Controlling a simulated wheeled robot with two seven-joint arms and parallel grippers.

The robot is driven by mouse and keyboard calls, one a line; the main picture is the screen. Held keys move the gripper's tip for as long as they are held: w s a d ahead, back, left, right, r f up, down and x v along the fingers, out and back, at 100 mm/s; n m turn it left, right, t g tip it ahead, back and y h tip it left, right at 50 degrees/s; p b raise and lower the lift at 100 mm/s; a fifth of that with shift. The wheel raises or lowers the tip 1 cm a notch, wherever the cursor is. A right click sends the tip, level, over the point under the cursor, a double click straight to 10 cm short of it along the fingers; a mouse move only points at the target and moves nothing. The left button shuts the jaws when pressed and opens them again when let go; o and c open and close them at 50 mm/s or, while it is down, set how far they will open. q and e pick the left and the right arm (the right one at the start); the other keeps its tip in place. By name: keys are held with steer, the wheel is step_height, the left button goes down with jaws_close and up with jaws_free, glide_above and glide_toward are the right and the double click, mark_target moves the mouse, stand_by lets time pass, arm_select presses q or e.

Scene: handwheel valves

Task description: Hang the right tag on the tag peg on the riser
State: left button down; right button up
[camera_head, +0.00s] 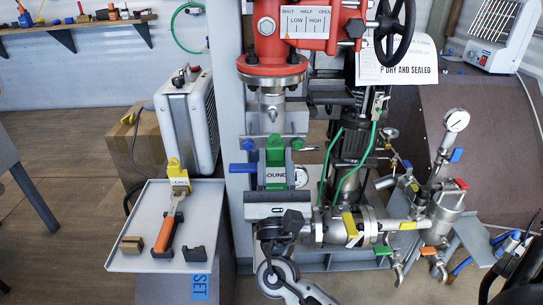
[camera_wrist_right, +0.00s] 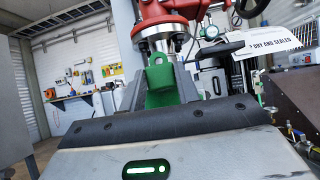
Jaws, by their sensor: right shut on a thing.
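The tag is upright in front of the riser, below the red valve. In the right wrist view the green tag (camera_wrist_right: 161,82) stands between the fingers, its holed top upward. I cannot tell whether it touches the riser; the tag peg cannot be made out and may be behind the tag. A yellow tag (camera_head: 178,174) marked "LEAKS" stands at the back of the grey tray. My left gripper is out of view.
The grey tray (camera_head: 147,205) at left also holds an orange-handled tool (camera_head: 168,228) and small blocks. The red valve (camera_head: 290,40) with a black handwheel (camera_head: 395,28) is above the gripper. Pipes and a gauge (camera_head: 456,120) crowd the right.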

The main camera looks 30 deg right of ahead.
steer(key=shift+s, duration=0.1)
steer(key=shift+w+d+b, duration=0.25)
steer(key=shift+w+d, duration=0.2)
steer(key=shift+w, duration=0.3)
steer(key=shift+w+d+b, duration=0.2)
steer(key=shift+w+d, duration=0.2)
steer(key=shift+w, duration=0.35)
steer(key=shift+w+d, duration=0.45)
steer(key=shift+w, duration=0.35)
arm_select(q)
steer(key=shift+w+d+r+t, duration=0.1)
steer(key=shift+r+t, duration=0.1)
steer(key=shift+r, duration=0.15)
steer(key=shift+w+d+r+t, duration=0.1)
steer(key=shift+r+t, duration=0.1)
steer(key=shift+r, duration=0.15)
arm_select(e)
steer(key=shift+w+d, duration=0.15)
steer(key=shift+w, duration=0.05)
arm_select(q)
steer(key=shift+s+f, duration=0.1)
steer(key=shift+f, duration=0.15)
arm_select(e)
steer(key=shift+w, duration=0.1)
